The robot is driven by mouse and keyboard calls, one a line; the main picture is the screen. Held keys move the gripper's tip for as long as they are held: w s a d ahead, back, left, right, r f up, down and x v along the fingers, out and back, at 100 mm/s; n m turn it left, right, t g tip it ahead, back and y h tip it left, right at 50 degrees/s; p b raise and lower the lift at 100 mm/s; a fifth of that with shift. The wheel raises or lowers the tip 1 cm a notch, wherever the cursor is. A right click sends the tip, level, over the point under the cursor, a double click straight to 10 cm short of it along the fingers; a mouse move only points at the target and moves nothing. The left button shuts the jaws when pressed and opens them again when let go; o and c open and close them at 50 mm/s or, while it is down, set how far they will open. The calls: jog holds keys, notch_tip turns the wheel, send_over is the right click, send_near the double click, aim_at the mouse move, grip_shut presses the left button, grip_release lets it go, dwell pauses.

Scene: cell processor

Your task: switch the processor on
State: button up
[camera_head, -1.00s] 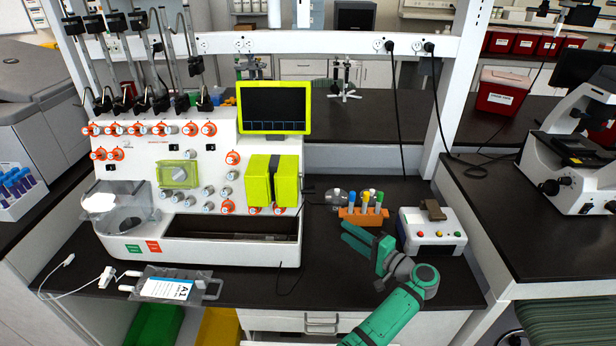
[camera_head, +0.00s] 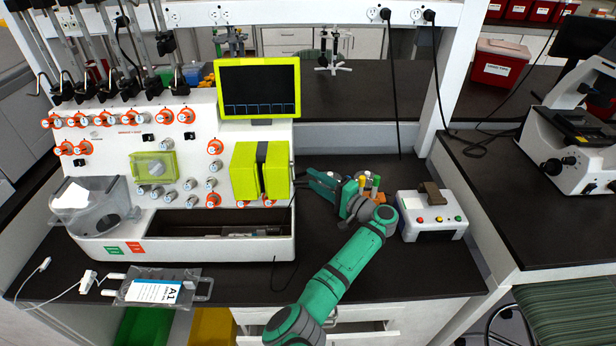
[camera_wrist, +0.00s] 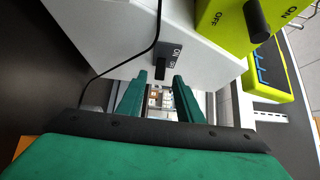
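The processor (camera_head: 110,185) is a white machine with a dark screen (camera_head: 258,88) in a yellow-green frame and a yellow-green block (camera_head: 262,170) at its right end. In the wrist view its white side panel (camera_wrist: 105,40) carries a small black switch (camera_wrist: 160,68) on a dark plate marked ON and OFF. I cannot tell which way the switch is set. My gripper (camera_head: 314,183) is beside the processor's right side. In the wrist view its two green fingers (camera_wrist: 160,84) are apart and empty, with the switch just beyond their tips, roughly between them. I see no clear contact.
A larger black lever (camera_wrist: 257,20), also marked ON and OFF, sits on the yellow-green block. A black cable (camera_wrist: 135,58) runs across the side panel. A tube rack (camera_head: 376,197), partly hidden by my arm, and a white button box (camera_head: 430,228) stand to the right.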

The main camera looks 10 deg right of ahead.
aim_at(305, 174)
jog(key=shift+x, duration=1.55)
grip_shut()
